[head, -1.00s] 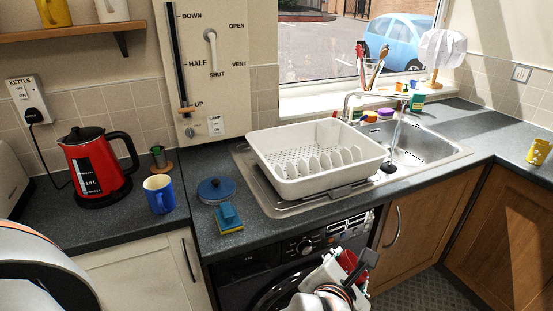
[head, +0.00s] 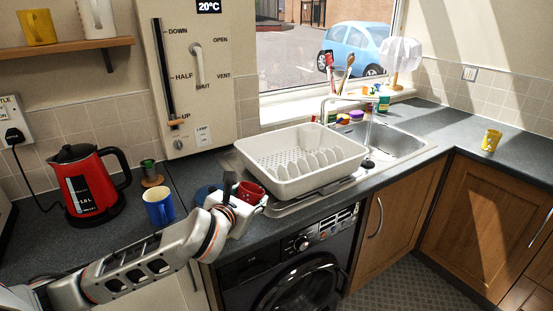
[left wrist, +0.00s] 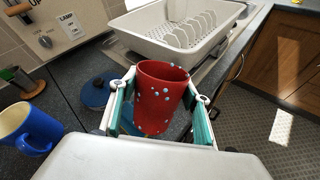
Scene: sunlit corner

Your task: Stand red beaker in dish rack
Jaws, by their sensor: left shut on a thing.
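The red beaker (left wrist: 162,92), with pale dots on its side, is upright between the fingers of my left gripper (left wrist: 160,115) in the left wrist view. The gripper is shut on it. In the head view the beaker (head: 250,191) shows partly behind my left gripper (head: 242,203), just in front of the dish rack's near left corner. The white dish rack (head: 290,185) stands on the sink's drainer and looks empty, with several upright plate prongs inside. My right gripper is not in view.
A blue lidded pot (left wrist: 97,92) is beside the beaker. A yellow cup (head: 491,140) stands far right.

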